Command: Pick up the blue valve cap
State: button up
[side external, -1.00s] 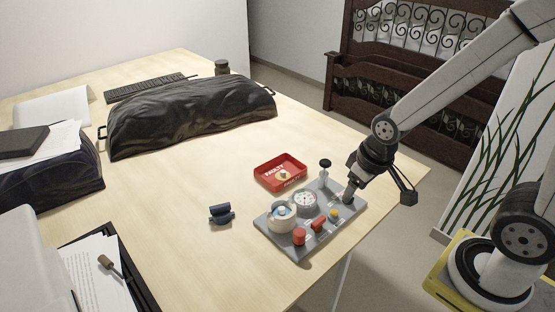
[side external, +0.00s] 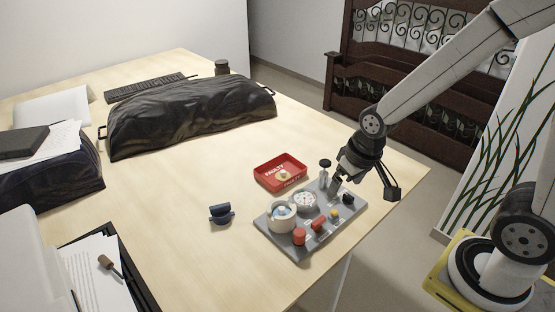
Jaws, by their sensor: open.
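A white round housing (side external: 281,219) stands at the left end of the grey panel (side external: 305,246), and a small light blue piece (side external: 282,211) shows in its top. A dark blue object (side external: 221,213) lies on the table left of the panel. I cannot tell for certain which of these blue things is the valve cap. My gripper (side external: 335,190) is open and points down over the far right part of the panel, close to a black-topped post (side external: 325,170). It is well to the right of both blue things. The gap between its fingertips is too small to make out.
The panel also carries a gauge (side external: 305,201), red knobs (side external: 299,236), a yellow button (side external: 334,214) and a black knob (side external: 349,198). A red tray (side external: 280,172) marked "FAULTY" sits behind it with a small object inside. The table left of the tray is clear.

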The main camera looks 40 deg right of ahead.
jog(key=w+a+f+m+y, duration=0.1)
jog(key=w+a+f+m, duration=0.1)
jog(key=w+m, duration=0.4)
jog(key=w+a+f+m, duration=0.1)
jog(key=w+a+m, duration=0.25)
jog(key=w, duration=0.45)
jog(key=m+y, duration=0.3)
jog(key=m, duration=0.8)
send_near(221, 206)
notch_tip(221, 206, down, 2)
jog(key=shift+w+a+f+m+g, duration=0.3)
jog(key=shift+w+a+m+g, duration=0.1)
jog(key=shift+w+a, duration=0.2)
jog(key=shift+x, duration=1.25)
jog(key=shift+f, duration=0.15)
jog(key=shift+x, duration=2.45)
jog(key=shift+w, duration=0.1)
jog(key=c, duration=1.1)
